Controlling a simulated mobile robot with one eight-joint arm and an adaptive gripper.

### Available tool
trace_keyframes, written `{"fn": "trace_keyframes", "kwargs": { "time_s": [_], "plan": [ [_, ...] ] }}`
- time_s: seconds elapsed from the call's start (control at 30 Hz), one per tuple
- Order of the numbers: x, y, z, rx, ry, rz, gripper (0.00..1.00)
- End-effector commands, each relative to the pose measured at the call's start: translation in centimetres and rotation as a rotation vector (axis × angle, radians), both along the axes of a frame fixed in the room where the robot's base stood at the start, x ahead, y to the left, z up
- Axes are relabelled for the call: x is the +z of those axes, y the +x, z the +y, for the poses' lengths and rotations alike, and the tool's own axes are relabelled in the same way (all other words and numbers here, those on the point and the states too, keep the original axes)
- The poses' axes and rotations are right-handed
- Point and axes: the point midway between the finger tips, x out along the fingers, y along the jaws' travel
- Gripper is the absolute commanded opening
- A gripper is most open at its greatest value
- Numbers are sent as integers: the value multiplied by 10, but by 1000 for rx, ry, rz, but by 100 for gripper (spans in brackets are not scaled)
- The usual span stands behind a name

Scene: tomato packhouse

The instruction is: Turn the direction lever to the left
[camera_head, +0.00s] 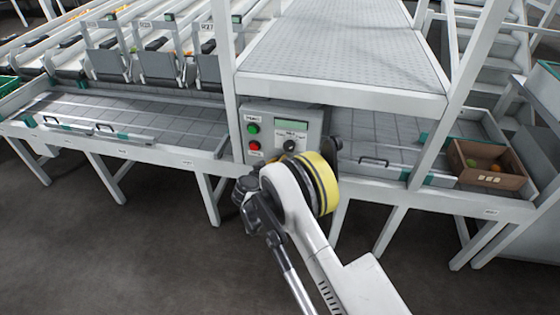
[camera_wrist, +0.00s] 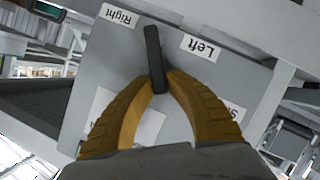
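The direction lever (camera_wrist: 153,50) is a black bar on a grey panel (camera_wrist: 178,75) in the wrist view. It is tilted slightly, between a "Right" label (camera_wrist: 118,15) on the picture's left and a "Left" label (camera_wrist: 201,47) on its right; both read upside down. My gripper (camera_wrist: 160,83) has its yellow fingers closed in on both sides of the lever's lower part, seemingly touching it. In the head view a grey control box (camera_head: 312,122) carries green and red buttons, a display and a dark knob. My arm hides the gripper there, and I cannot identify the lever.
The box is fixed beside a white frame post (camera_head: 223,70) under a sloping conveyor (camera_head: 340,45). Sorting trays (camera_head: 120,120) lie to the left. A brown carton (camera_head: 500,182) with tomatoes stands to the right. The floor (camera_head: 110,245) in front is clear.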

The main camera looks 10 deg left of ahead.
Motion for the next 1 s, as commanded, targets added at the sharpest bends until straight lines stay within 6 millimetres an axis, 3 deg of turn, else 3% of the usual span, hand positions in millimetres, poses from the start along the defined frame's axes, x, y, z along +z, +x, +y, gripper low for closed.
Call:
{"fn": "trace_keyframes", "kwargs": {
  "time_s": [0.07,0.47,1.0],
  "plan": [
    [0,0,-1,0,0,0,38],
    [3,-7,3,2,1,0,38],
    [36,-100,31,1,0,0,38]
  ]
}}
